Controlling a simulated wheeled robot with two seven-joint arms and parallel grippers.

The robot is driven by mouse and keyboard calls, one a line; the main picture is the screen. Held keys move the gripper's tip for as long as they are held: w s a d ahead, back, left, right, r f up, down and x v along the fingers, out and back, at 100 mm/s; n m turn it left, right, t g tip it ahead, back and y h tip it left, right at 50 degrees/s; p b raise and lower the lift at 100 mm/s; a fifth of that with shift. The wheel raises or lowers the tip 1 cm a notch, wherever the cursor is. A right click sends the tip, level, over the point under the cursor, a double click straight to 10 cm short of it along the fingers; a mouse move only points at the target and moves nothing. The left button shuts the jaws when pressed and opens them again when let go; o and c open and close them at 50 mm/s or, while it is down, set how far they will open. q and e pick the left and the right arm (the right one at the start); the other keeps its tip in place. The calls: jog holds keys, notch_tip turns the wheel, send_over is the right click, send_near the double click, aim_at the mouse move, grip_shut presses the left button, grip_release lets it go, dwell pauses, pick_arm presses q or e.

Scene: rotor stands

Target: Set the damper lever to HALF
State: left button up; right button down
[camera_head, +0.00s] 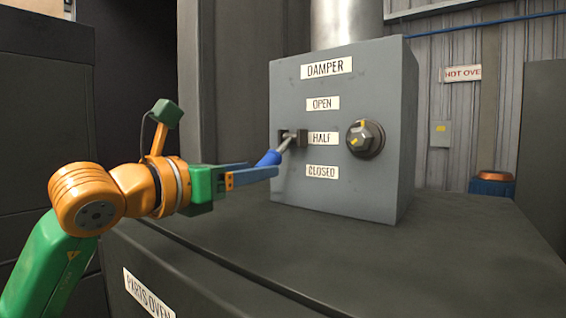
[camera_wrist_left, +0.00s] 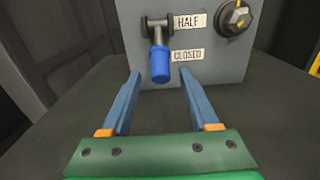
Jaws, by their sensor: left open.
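The damper lever has a blue grip (camera_head: 268,158) on a grey rod; its pivot bracket (camera_head: 292,137) is on the box face, level with the HALF label (camera_head: 322,138). The lever sticks out from the face and slopes down toward my gripper. In the left wrist view the blue grip (camera_wrist_left: 159,66) hangs below the pivot, left of the CLOSED label (camera_wrist_left: 188,55). My left gripper (camera_wrist_left: 160,75) is open, with a finger to each side of the grip's lower end and a gap on both sides. In the head view the gripper (camera_head: 264,168) partly overlaps the grip. My right gripper is not in view.
The grey damper box (camera_head: 390,180) stands on a dark oven top (camera_head: 430,250). A black knob (camera_head: 365,139) with a yellow mark sits right of the lever. The OPEN label (camera_head: 322,103) is above HALF. The oven top in front of the box is clear.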

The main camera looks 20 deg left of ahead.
aim_at(278, 154)
pick_arm(q)
jog(key=shift+w+d+r+p, duration=0.2)
jog(key=shift+w+r+p, duration=0.1)
jog(key=shift+w+p, duration=0.15)
jog(key=shift+w+d+r+p, duration=0.15)
jog(key=shift+w+r+p, duration=0.1)
jog(key=shift+w+p, duration=0.15)
jog(key=shift+f+x, duration=0.25)
jog(key=shift+x, duration=0.8)
jog(key=shift+w+d+f, duration=0.1)
jog(key=shift+w+f, duration=0.1)
jog(key=shift+w, duration=0.1)
jog(key=shift+s, duration=0.2)
jog(key=c, duration=0.5)
jog(key=shift+r, duration=0.1)
grip_shut()
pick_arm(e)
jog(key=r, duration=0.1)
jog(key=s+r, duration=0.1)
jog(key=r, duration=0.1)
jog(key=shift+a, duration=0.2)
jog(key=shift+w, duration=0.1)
